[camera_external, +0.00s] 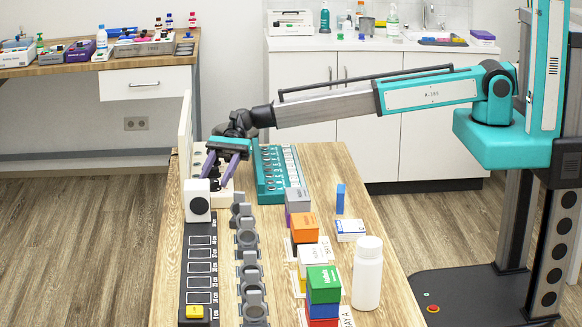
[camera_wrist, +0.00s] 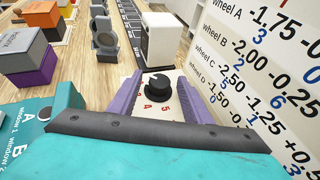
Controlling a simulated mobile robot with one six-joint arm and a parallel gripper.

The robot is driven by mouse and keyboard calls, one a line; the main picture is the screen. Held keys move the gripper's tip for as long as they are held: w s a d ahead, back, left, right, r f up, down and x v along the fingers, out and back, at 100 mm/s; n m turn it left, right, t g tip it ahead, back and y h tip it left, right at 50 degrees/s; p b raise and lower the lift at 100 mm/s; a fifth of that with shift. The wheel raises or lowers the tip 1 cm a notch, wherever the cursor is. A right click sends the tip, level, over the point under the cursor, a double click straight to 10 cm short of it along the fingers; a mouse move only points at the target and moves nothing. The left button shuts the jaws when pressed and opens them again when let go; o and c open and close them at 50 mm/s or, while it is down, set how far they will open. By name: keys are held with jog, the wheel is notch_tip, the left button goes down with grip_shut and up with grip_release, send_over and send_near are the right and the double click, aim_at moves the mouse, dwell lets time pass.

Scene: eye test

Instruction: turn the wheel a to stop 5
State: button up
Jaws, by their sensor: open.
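In the external view my gripper (camera_external: 219,174) points down at the far left of the table, and the knob is hidden there.
A tall white card (camera_wrist: 255,60) with wheel numbers stands close on the right in the wrist view. A white block (camera_external: 197,200) stands just nearer. Grey holders (camera_external: 248,265), coloured blocks (camera_external: 323,284), a white bottle (camera_external: 368,275) and a teal rack (camera_external: 270,180) share the table (camera_external: 385,300).

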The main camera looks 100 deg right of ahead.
jog(key=shift+c, duration=0.3)
jog(key=c, duration=1)
jog(key=shift+w+n+g, duration=0.2)
jog(key=shift+n+g, duration=0.2)
jog(key=shift+w+f+n+g+y, duration=0.15)
jog(key=shift+n+g+y, duration=0.25)
jog(key=shift+n+g, duration=0.7)
jog(key=shift+b, duration=0.35)
jog(key=shift+n+g+b, duration=0.3)
jog(key=shift+g+b, duration=0.2)
jog(key=shift+b, duration=0.15)
jog(key=g+b, duration=0.1)
jog(key=b, duration=0.2)
jog(key=shift+n, duration=0.4)
jog(key=shift+d, duration=0.1)
